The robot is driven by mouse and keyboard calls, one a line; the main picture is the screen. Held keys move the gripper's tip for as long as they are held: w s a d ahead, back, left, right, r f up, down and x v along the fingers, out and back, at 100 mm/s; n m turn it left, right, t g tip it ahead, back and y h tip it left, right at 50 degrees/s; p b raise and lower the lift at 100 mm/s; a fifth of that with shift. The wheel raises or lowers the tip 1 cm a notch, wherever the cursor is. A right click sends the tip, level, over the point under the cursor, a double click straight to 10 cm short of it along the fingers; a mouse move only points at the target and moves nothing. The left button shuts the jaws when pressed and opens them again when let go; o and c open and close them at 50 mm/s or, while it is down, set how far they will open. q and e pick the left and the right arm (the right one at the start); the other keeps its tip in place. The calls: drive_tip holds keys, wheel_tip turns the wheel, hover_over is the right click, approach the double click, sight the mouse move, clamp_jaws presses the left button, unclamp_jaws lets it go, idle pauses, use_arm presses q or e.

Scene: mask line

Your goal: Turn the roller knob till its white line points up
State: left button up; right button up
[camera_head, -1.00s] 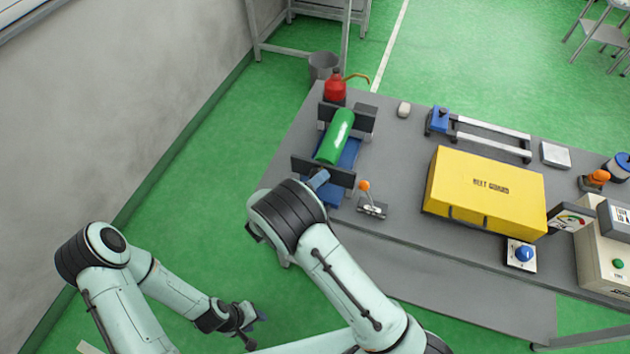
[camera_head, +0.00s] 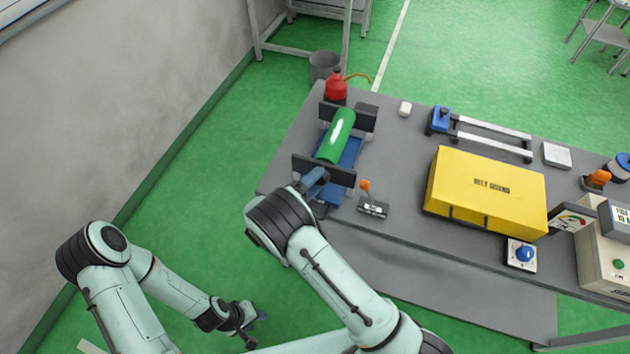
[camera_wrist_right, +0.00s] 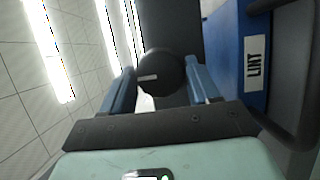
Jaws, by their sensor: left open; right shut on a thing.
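The roller knob (camera_wrist_right: 165,74) is a dark round knob in the right wrist view, with a short white line toward the picture's left, the side of the ceiling lights. My right gripper (camera_wrist_right: 163,88) has its two blue fingers on either side of the knob and is shut on it. In the head view my right gripper (camera_head: 316,180) is at the near end plate of the roller stand, and the knob is hidden there. The green roller (camera_head: 336,134) lies between the dark end plates. My left gripper (camera_head: 250,322) is open and empty, low over the floor.
A blue tray labelled LINT (camera_wrist_right: 256,60) lies below the roller. An orange-knobbed lever (camera_head: 370,199) stands right of the stand, a red oil can (camera_head: 336,89) behind it. A yellow belt guard box (camera_head: 485,191) covers the table's middle. The floor left of the table is free.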

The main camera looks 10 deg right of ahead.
idle(0.3)
drive_tip(key=o, duration=1)
drive_tip(key=shift+o, duration=0.2)
use_arm(q)
drive_tip(key=shift+g, duration=0.3)
drive_tip(key=shift+s+f+b, duration=1.15)
drive_tip(key=shift+s+f, duration=0.35)
drive_tip(key=shift+s, duration=0.2)
use_arm(e)
drive_tip(key=v, duration=1.3)
drive_tip(key=shift+a, duration=0.1)
drive_tip(key=shift+s, duration=0.1)
